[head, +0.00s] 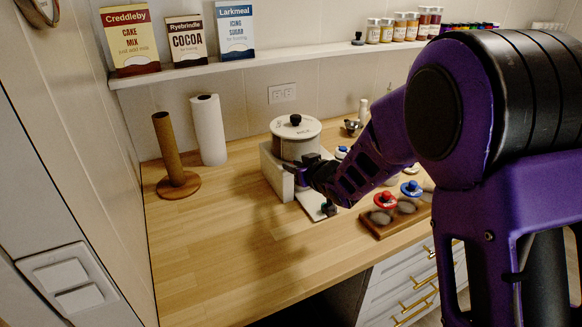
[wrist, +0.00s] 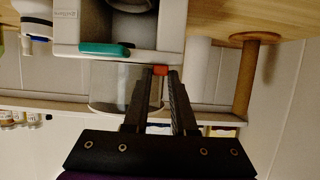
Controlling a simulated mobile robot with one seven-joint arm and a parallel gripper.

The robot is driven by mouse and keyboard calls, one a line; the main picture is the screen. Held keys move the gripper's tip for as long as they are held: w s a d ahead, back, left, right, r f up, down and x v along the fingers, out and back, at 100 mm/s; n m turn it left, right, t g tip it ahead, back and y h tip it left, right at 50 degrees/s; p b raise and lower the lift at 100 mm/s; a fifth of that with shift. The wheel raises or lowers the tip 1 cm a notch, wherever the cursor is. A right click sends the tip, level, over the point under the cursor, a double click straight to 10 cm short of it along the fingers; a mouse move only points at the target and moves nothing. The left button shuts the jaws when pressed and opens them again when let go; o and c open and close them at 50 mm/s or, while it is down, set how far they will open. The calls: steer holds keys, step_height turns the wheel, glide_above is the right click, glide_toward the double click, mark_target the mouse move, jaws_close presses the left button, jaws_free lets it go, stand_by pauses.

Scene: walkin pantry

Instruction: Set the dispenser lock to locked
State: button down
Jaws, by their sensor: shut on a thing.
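The dispenser (head: 296,147) is a round, pale canister with a white lid and black knob, set in a white housing on the wooden counter. In the wrist view, which looks upside down, its white housing (wrist: 170,28) fills the top, with a teal lever (wrist: 103,49) and the clear canister (wrist: 112,88) below. A small orange-red tab (wrist: 160,70), apparently the lock, sits at the housing's edge. My gripper (wrist: 158,76) has its fingertips shut on this tab. In the head view my gripper (head: 303,172) is at the housing's front; the tab and any lock marking are hidden there.
A paper towel roll (head: 209,130) and a brown cardboard tube on a wooden stand (head: 172,155) are to the left. A wooden board with colour-lidded jars (head: 384,203) is to the right. The front-left counter (head: 215,245) is clear. A shelf (head: 230,66) runs above.

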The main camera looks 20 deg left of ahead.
steer(key=shift+w+d, duration=0.2)
steer(key=c, duration=0.7)
jaws_free()
steer(key=shift+p+v, duration=0.45)
steer(key=shift+v, duration=8.25)
steer(key=shift+s+a, duration=0.1)
steer(key=shift+s, duration=0.05)
